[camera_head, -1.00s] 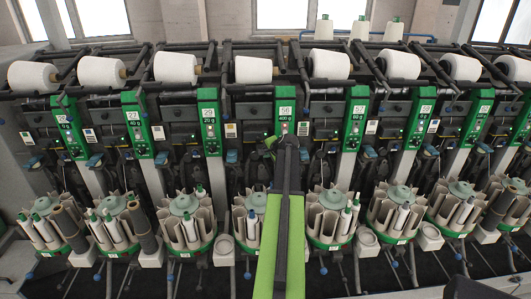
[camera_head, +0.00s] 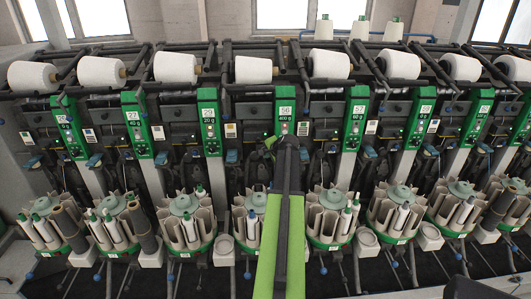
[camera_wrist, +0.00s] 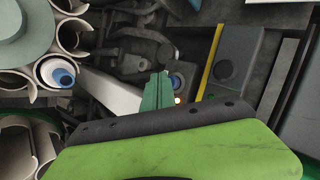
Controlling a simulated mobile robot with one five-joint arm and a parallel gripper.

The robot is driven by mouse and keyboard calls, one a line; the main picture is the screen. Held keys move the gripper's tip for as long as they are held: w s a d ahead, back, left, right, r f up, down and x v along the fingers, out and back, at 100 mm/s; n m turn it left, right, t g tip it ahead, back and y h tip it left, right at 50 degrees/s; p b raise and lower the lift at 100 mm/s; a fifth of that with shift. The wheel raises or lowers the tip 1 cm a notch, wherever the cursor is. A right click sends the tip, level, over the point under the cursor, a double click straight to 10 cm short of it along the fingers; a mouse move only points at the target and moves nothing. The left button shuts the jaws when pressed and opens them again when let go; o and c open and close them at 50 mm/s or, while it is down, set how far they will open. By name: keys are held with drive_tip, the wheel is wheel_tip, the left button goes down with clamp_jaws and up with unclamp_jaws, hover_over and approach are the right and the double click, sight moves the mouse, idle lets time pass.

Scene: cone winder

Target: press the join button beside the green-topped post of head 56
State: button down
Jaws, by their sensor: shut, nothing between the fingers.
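The post of head 56 (camera_head: 285,112) has a green top with a white number plate and stands in the middle of the head view. My arm rises in front of its lower part and hides it. My gripper (camera_head: 270,143) is at the post's lower end, small and dark in that view. In the wrist view my gripper (camera_wrist: 158,90) shows as green fingers, shut and empty. Just right of the tips is a round blue-centred button (camera_wrist: 177,80), with a small warm light (camera_wrist: 178,100) below it. I cannot tell whether the tips touch the button.
A ring of bobbin tubes (camera_head: 250,215) stands below the post, and its tubes with a blue-centred cone (camera_wrist: 57,73) fill the left of the wrist view. A dark panel with a yellow strip (camera_wrist: 211,62) is close on the right. Similar heads stand on both sides.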

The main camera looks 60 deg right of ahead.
drive_tip(key=shift+s+a, duration=0.25)
drive_tip(key=shift+a, duration=0.1)
drive_tip(key=s+a, duration=0.1)
drive_tip(key=a, duration=0.1)
drive_tip(key=s+a, duration=0.2)
idle(0.4)
idle(0.7)
